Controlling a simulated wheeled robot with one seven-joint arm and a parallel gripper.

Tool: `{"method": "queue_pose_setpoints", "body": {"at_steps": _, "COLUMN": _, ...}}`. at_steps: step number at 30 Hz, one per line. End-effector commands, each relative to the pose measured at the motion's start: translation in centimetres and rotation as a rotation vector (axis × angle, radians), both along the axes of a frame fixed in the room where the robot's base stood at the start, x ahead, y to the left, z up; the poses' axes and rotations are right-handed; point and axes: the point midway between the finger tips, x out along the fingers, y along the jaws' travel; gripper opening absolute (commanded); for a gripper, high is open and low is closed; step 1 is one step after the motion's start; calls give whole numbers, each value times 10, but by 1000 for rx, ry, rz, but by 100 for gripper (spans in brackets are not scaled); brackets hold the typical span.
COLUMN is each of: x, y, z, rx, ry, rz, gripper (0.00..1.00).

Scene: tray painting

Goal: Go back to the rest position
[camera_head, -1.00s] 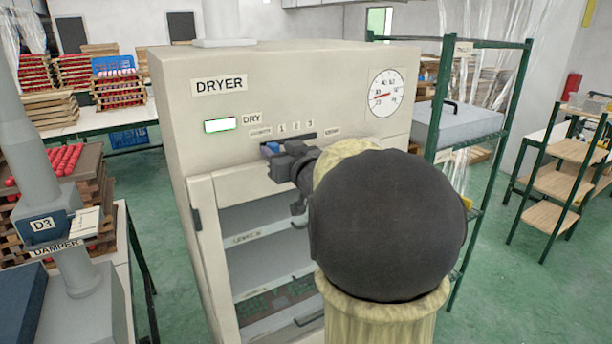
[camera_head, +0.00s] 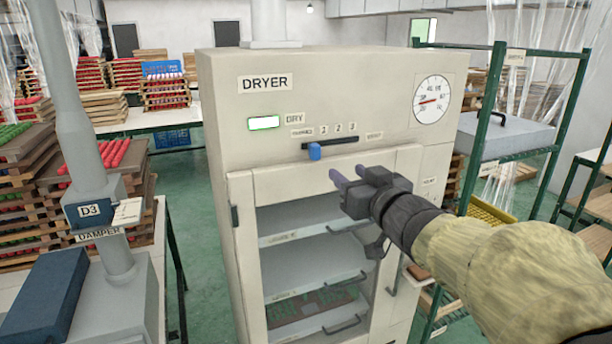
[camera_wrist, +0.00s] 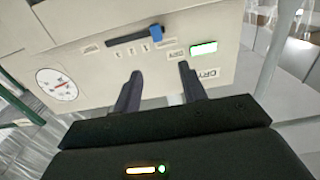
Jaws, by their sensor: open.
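My gripper (camera_head: 350,178) is open and empty in front of the dryer (camera_head: 222,125), below and to the right of the blue slider knob (camera_head: 315,151). The knob sits at the left end of its dark slot, apart from my fingers. In the wrist view the two fingers (camera_wrist: 158,85) are spread, with the blue knob (camera_wrist: 156,32) beyond them. The green-white DRY light (camera_head: 264,123) is lit; it also shows in the wrist view (camera_wrist: 204,48). The dial gauge (camera_head: 431,100) is at the upper right of the dryer's front. My forearm hides part of the dryer's lower right.
Left stand a grey damper column with a D3 tag (camera_head: 92,212), a dark blue box (camera_head: 45,295) and stacks of wooden trays (camera_head: 30,190). Right is a green metal rack (camera_head: 488,120) holding a grey case (camera_head: 505,138). Green floor shows between them.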

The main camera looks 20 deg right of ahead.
Motion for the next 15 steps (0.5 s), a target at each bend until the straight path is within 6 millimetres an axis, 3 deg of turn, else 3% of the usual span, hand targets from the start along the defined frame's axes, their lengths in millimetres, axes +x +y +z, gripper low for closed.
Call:
{"method": "queue_pose_setpoints", "body": {"at_steps": 11, "x": 1, "y": 0, "z": -1, "rx": 0, "ry": 4, "rz": -2, "gripper": 42}}
{"method": "queue_pose_setpoints", "body": {"at_steps": 15, "x": 11, "y": 5, "z": -20, "rx": 8, "ry": 59, "rz": -30, "gripper": 42}}
